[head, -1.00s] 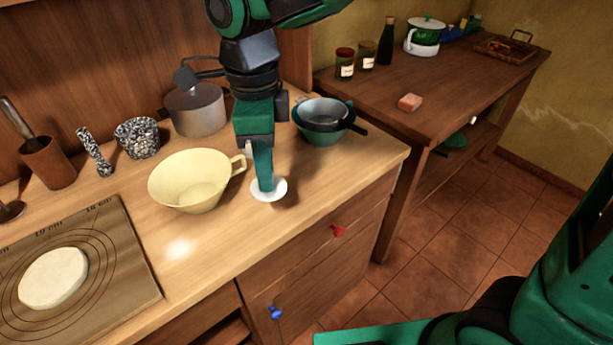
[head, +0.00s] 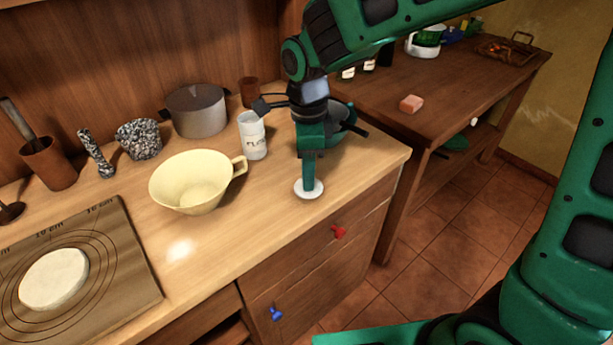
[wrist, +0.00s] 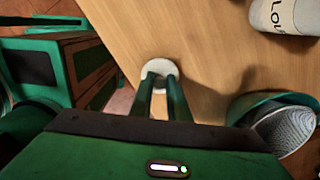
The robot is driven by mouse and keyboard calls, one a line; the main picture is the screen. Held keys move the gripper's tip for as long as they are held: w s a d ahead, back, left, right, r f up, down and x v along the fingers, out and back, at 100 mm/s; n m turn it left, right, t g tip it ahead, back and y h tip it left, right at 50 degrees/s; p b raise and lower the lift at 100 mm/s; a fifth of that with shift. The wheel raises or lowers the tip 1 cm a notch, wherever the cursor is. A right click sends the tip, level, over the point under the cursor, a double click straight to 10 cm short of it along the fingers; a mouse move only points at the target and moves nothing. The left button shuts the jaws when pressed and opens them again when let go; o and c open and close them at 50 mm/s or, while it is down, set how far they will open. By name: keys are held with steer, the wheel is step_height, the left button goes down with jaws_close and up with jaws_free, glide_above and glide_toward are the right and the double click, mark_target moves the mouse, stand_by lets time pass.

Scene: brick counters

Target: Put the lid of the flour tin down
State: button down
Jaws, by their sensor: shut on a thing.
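The flour tin (head: 253,136) is a white cylinder with dark lettering, standing upright on the wooden counter behind the yellow bowl's handle. It shows partly at the top right of the wrist view (wrist: 284,14). The lid (head: 309,189) is a small white disc, low over or on the counter near its front edge; I cannot tell whether it touches the wood. My gripper (head: 309,180) points down and is shut on the lid from above. In the wrist view the lid (wrist: 160,67) shows at the fingertips, and its grip point is hidden between the fingers.
A yellow bowl (head: 190,185) stands left of the lid. A green bowl with a sieve (head: 341,118) is behind my gripper, partly hidden. A grey pot (head: 197,112) is at the back. Bare counter (head: 250,220) lies left and in front of the lid.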

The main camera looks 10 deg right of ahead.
steer(key=shift+f, duration=0.65)
steer(key=shift+f, duration=0.1)
steer(key=c, duration=1.7)
jaws_free()
step_height(320, 180, up, 12)
steer(key=shift+r, duration=0.15)
